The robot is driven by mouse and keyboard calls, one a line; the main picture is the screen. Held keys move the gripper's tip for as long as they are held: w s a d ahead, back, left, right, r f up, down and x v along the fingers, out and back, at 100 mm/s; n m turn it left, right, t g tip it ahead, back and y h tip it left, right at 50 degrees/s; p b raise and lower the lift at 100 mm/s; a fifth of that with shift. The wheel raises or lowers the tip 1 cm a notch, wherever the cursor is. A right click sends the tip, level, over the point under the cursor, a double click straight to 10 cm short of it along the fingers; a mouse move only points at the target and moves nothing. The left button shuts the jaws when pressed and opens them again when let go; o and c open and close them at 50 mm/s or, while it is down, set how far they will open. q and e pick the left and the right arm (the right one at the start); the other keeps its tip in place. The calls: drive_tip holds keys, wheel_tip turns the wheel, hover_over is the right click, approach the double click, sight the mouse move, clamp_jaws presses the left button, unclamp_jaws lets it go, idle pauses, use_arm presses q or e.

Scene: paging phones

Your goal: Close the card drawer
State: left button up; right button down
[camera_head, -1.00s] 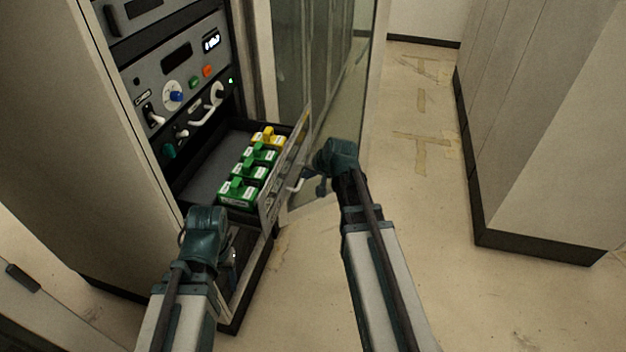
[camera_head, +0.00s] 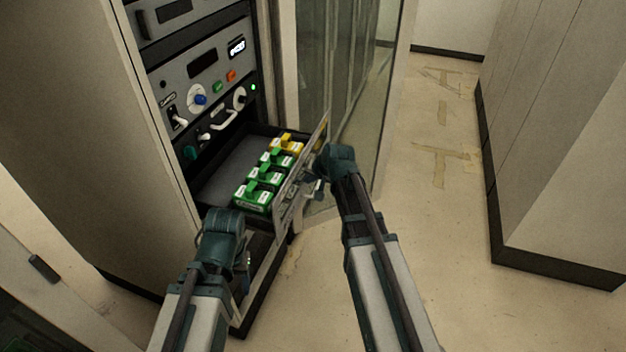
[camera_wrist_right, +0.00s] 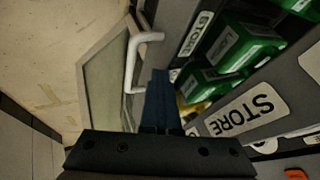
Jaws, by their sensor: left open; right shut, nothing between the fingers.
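The card drawer (camera_head: 222,172) is pulled out of the cabinet, and its front panel (camera_head: 292,187) stands out to the right. Several green cards (camera_head: 254,194) and a yellow card (camera_head: 286,143) stand in it. My right gripper (camera_head: 314,187) is shut and empty, close to the outer side of the drawer front. In the right wrist view its dark fingers (camera_wrist_right: 159,97) lie beside a white handle (camera_wrist_right: 133,62) and a STORE label (camera_wrist_right: 243,108); contact is unclear. My left gripper (camera_head: 244,260) is low in front of the cabinet, partly hidden by its wrist, and open.
The cabinet's control panel (camera_head: 205,95) has knobs, buttons and white handles above the drawer. A glass door (camera_head: 352,100) stands open just behind my right gripper. Grey lockers (camera_head: 560,130) stand at right. The floor (camera_head: 440,240) between is clear.

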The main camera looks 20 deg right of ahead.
drive_tip(key=w+a, duration=0.5)
drive_tip(key=a, duration=0.2)
drive_tip(key=w+a, duration=0.5)
drive_tip(key=a, duration=0.3)
drive_tip(key=w+a, duration=0.6)
drive_tip(key=a, duration=0.1)
drive_tip(key=shift+a, duration=0.15)
drive_tip(key=shift+w+a, duration=0.15)
drive_tip(key=shift+a, duration=0.05)
drive_tip(key=shift+a+r, duration=0.1)
drive_tip(key=shift+s+d, duration=0.45)
drive_tip(key=shift+d, duration=0.1)
drive_tip(key=shift+s+d, duration=0.95)
drive_tip(key=shift+d, duration=0.25)
drive_tip(key=p+v, duration=0.8)
drive_tip(key=v, duration=0.2)
drive_tip(key=shift+d, duration=0.2)
